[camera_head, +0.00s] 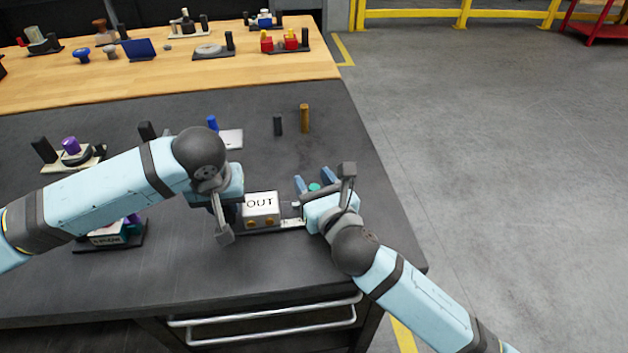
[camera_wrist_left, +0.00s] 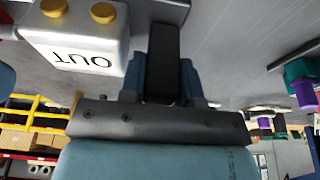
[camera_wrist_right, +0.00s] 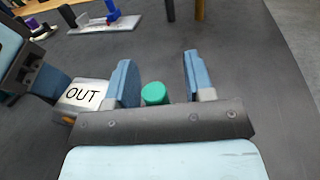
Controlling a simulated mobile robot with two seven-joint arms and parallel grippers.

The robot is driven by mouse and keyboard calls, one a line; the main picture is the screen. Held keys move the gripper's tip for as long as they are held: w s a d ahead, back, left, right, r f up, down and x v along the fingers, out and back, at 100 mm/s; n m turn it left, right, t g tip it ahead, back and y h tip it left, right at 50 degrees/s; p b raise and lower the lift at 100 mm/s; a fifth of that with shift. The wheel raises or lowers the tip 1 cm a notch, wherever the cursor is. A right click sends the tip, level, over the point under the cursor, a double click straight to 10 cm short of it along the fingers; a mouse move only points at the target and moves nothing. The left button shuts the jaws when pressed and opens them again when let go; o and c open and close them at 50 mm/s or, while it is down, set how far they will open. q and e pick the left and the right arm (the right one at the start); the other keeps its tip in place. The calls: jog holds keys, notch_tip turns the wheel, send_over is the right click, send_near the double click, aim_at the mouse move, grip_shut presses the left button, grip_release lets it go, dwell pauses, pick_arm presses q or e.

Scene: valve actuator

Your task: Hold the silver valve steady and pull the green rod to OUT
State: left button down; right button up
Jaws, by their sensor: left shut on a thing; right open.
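The silver valve (camera_head: 261,207) is a box lettered OUT with gold knobs, on a flat base at the table's front. It also shows in the left wrist view (camera_wrist_left: 112,42) and right wrist view (camera_wrist_right: 93,86). My left gripper (camera_head: 226,212) is at the valve's left end, shut on a dark upright post (camera_wrist_left: 163,62); its fingers are mostly hidden in the head view. The green rod (camera_head: 314,187) shows only its round green end (camera_wrist_right: 154,93). My right gripper (camera_head: 313,180) is open, with its fingers either side of the green end and a gap on both sides.
Another fixture with a purple knob (camera_head: 70,148) stands at the left. A black post (camera_head: 278,125) and a brown post (camera_head: 304,118) stand behind the valve. The dark tabletop (camera_head: 365,215) is clear towards its right edge. A wooden table (camera_head: 150,77) with several fixtures lies behind.

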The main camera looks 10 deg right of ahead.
pick_arm(q)
jog(key=shift+a+f, duration=0.15)
jog(key=shift+f, duration=0.1)
pick_arm(e)
jog(key=v, duration=1.2)
jog(key=shift+w, duration=0.1)
pick_arm(q)
jog(key=c, duration=1.1)
grip_release()
jog(key=shift+c, duration=0.2)
jog(key=o, duration=0.4)
jog(key=shift+w, duration=0.15)
jog(key=shift+c, duration=0.2)
pick_arm(e)
jog(key=shift+w+f, duration=0.1)
jog(key=shift+w, duration=0.05)
pick_arm(q)
jog(key=shift+r, duration=0.15)
